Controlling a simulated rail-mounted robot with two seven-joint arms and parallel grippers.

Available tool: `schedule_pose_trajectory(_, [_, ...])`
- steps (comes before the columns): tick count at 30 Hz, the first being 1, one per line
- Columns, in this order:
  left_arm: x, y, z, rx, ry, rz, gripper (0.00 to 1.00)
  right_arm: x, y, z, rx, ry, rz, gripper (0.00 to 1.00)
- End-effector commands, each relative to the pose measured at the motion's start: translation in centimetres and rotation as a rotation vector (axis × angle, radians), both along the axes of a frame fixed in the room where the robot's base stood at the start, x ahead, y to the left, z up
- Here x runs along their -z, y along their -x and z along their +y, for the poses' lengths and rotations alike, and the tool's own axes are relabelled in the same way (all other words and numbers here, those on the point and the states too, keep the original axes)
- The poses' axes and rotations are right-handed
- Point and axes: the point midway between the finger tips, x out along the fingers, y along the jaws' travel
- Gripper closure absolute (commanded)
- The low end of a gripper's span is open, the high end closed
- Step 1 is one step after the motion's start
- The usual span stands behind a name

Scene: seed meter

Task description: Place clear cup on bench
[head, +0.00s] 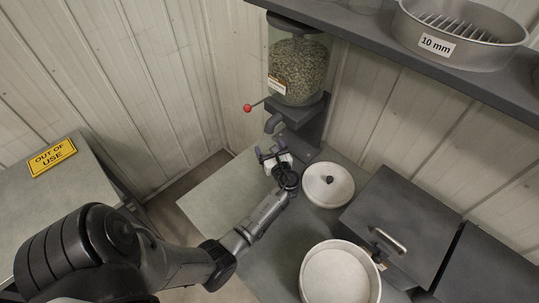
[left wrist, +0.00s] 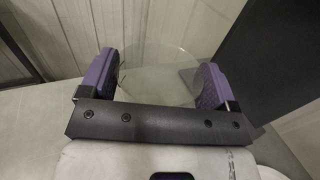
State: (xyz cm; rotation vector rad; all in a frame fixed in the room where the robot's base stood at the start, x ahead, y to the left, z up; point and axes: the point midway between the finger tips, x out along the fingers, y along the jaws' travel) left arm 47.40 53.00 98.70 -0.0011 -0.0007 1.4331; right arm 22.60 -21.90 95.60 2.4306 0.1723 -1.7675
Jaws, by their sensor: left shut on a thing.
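My left gripper (head: 270,153) reaches over the grey-green bench (head: 215,205), just below the seed dispenser's spout (head: 273,122). In the left wrist view, its two purple fingers (left wrist: 157,82) are shut on the clear cup (left wrist: 158,70), whose round, see-through outline shows between them. In the head view the cup is too small and transparent to make out clearly. I cannot tell whether its base touches the bench. My right gripper is not in view.
The seed dispenser (head: 298,72), with a red-knobbed lever (head: 248,108), stands at the back. A white lidded pan (head: 315,190), an open white pan (head: 340,275) and a dark lidded box (head: 405,235) stand to the right. The bench's left part is clear. A shelf (head: 440,75) overhangs.

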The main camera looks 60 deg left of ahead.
Motion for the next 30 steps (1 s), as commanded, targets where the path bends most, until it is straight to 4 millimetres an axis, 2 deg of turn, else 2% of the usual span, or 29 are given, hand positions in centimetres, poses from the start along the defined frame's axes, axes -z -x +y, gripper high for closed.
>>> schedule_pose_trajectory(3, [1.6, 0.0, 0.0, 0.000, 0.000, 0.005, 0.43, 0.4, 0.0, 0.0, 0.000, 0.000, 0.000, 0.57])
schedule_pose_trajectory(8, [3.2, 0.0, 0.0, 0.000, 0.001, 0.003, 0.43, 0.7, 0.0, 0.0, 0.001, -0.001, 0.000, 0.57])
schedule_pose_trajectory(23, [3.9, 0.1, 0.0, 0.000, 0.000, 0.002, 0.43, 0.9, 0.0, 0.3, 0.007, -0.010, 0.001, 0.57])
schedule_pose_trajectory(24, [3.8, 0.1, 0.0, 0.000, 0.000, 0.002, 0.14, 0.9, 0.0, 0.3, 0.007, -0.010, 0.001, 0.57])
schedule_pose_trajectory(28, [3.7, 0.1, 0.0, 0.000, 0.001, 0.002, 0.02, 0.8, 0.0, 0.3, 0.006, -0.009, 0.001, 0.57])
schedule_pose_trajectory(30, [3.7, 0.1, 0.0, 0.000, 0.001, 0.002, 0.00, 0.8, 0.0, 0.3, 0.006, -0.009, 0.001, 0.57])
